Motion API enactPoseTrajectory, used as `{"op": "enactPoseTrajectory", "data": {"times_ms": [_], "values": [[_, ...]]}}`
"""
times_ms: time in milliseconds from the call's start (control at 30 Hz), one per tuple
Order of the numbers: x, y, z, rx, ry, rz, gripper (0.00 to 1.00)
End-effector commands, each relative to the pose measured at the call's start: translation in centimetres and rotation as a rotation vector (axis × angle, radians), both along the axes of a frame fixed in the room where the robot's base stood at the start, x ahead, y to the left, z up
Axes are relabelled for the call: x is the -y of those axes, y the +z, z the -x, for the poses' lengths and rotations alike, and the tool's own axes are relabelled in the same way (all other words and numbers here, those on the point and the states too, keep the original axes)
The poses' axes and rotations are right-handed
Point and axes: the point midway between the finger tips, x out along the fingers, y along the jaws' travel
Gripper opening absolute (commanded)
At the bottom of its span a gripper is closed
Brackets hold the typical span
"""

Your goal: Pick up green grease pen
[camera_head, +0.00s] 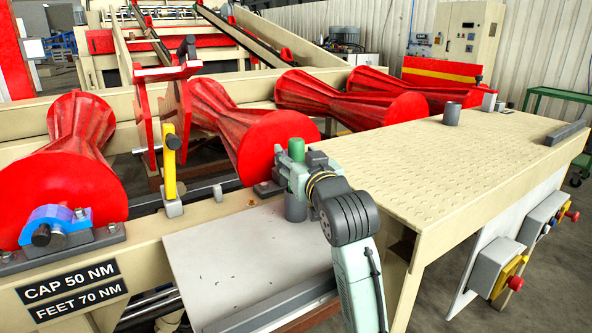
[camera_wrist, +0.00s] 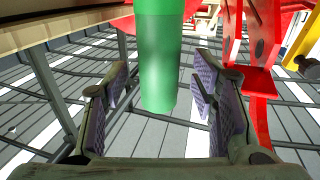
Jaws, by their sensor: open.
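The green grease pen (camera_head: 296,150) shows as a short upright green cylinder just above and behind my gripper (camera_head: 287,172) in the head view. In the wrist view the pen (camera_wrist: 160,55) comes down from the top edge, and its rounded end lies between the two ridged finger pads of my gripper (camera_wrist: 160,82). The fingers stand apart, with a visible gap on each side of the pen. The pen's other end is cut off in the wrist view, and its lower part is hidden by my gripper in the head view.
A grey cylinder (camera_head: 296,208) stands under my gripper on the pale ledge (camera_head: 240,258). Red rollers (camera_head: 275,145) lie behind. A yellow post (camera_head: 169,165) stands left. The patterned table (camera_head: 440,165) at right is mostly clear, with a grey cup (camera_head: 452,114).

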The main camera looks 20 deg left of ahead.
Motion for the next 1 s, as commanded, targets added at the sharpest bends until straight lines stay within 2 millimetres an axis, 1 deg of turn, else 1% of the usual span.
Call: {"op": "enactPoseTrajectory", "data": {"times_ms": [33, 133, 367, 1000], "values": [[-0.34, 0.12, -0.51, -0.001, -0.001, 0.001, 0.52], [-0.71, 0.02, -1.02, 0.000, -0.002, 0.001, 0.52], [-0.75, -0.03, -1.09, 0.001, -0.002, 0.001, 0.52], [-0.72, -0.01, -1.06, 0.001, -0.002, 0.001, 0.10]]}}
